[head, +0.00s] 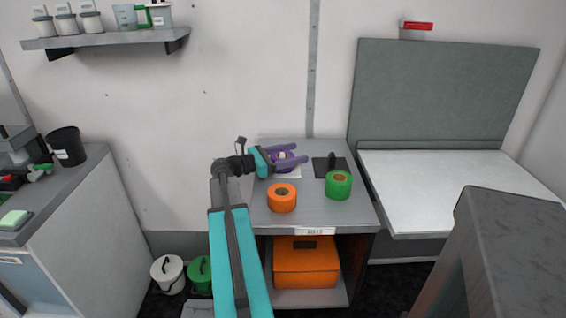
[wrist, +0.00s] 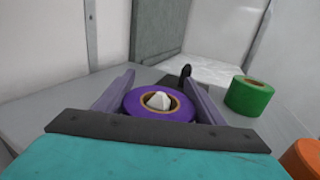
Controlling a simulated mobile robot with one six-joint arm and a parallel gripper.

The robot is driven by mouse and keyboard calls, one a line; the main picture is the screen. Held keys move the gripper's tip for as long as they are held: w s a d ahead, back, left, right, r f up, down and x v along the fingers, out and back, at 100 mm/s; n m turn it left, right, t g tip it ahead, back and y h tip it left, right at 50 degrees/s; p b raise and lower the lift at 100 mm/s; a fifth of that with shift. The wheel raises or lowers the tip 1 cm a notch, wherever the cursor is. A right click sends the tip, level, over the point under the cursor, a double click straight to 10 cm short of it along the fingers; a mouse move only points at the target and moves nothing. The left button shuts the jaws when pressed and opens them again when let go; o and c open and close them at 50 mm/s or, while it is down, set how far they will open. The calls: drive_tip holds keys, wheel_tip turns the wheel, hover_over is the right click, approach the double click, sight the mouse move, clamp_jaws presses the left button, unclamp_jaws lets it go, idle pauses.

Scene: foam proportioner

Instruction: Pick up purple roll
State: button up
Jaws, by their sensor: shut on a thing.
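The purple roll (wrist: 133,107) lies flat between the two fingers of my gripper (wrist: 160,95) in the wrist view, with a white pointed piece (wrist: 159,100) inside its ring. In the head view the purple roll (head: 281,163) is at the back left of the small grey table, partly hidden by my gripper (head: 288,158). My gripper is shut on the roll, one finger on each side. A pale square (head: 290,173) shows beneath the roll. I cannot tell whether the roll touches it.
An orange roll (head: 282,198) and a green roll (head: 338,185) stand on the same table (head: 310,214), in front and to the right. A dark square with a black upright piece (head: 331,163) is behind the green roll. An orange box (head: 306,262) sits on the shelf below.

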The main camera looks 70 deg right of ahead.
drive_tip(key=shift+r, duration=0.15)
drive_tip(key=shift+r, duration=4.85)
drive_tip(key=shift+w, duration=0.1)
